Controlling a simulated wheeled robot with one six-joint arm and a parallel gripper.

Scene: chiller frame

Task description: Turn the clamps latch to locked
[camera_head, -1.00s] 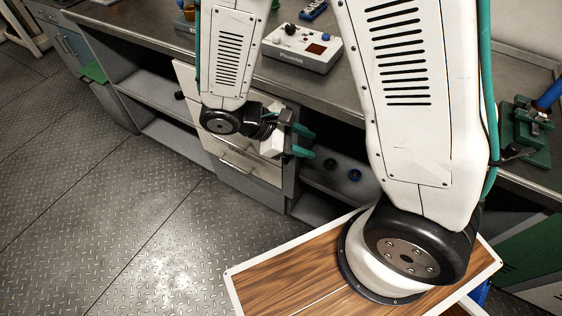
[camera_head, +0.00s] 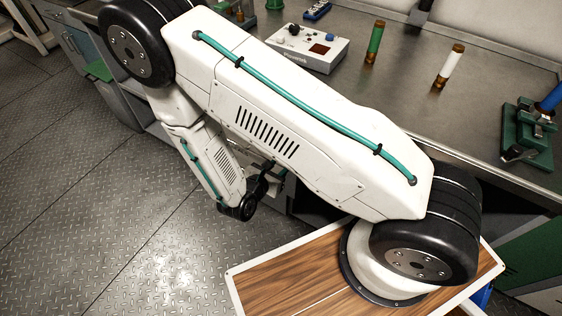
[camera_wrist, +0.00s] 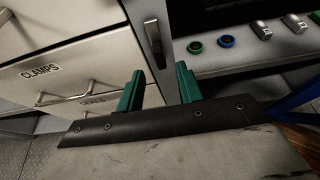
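The clamps drawer (camera_wrist: 75,62) has a cream front with a "CLAMPS" label and a bar handle at the left of the wrist view. On the dark upright beside its right edge is a narrow metal latch (camera_wrist: 154,38); its exact setting is hard to tell. My gripper (camera_wrist: 159,83) has two green fingers spread apart with nothing between them. It is in front of and below the latch, apart from it in the picture. In the head view my own arm hides the gripper's fingers and the latch.
A second drawer (camera_wrist: 95,104) with a handle lies below. In the head view, a control box (camera_head: 305,48), two cylinders and a green vise (camera_head: 527,135) stand on the bench.

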